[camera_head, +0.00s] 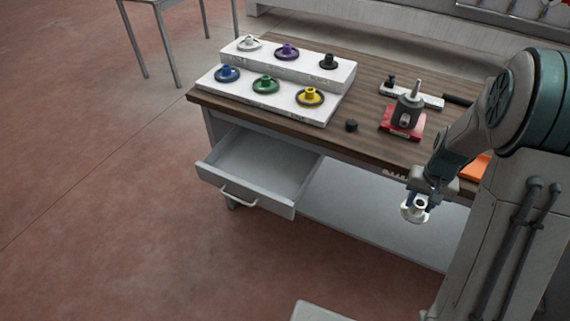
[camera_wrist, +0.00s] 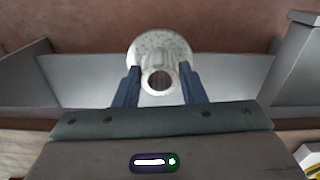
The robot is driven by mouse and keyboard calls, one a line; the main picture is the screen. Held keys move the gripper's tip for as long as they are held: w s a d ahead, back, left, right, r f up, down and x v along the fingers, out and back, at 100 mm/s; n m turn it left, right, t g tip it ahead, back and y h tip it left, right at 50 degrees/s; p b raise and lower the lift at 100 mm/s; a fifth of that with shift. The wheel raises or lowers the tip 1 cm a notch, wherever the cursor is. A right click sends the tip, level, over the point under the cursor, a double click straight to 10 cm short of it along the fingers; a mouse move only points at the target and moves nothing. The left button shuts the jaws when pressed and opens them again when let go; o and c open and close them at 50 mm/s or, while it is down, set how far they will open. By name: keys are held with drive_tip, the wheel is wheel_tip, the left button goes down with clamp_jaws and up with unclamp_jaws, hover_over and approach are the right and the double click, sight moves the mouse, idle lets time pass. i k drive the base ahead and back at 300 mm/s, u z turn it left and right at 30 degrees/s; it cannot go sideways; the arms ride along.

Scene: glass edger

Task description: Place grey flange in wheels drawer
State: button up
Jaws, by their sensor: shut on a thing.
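The grey flange (camera_head: 415,210) is pale, with a round disc and a hollow hub. My gripper (camera_head: 424,196) is shut on it and holds it in the air in front of the workbench, to the right of the drawer. In the wrist view the flange (camera_wrist: 159,50) sits between the two blue fingers of my gripper (camera_wrist: 160,85), with its hub toward the camera. The drawer (camera_head: 247,197) under the left part of the bench is pulled open. Its visible inside is empty. No label on it can be read.
A stepped white rack (camera_head: 330,112) on the bench (camera_head: 366,141) holds several coloured flanges. A red-based fixture (camera_head: 403,122), a small black knob (camera_head: 351,125) and an orange item (camera_head: 474,167) are also on the bench. A grey lower shelf (camera_head: 375,218) lies below. The floor in front is mostly clear.

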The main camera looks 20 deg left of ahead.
sight(254, 167)
drive_tip(key=u, duration=2.65)
drive_tip(key=i, duration=2.55)
drive_tip(key=z, duration=3)
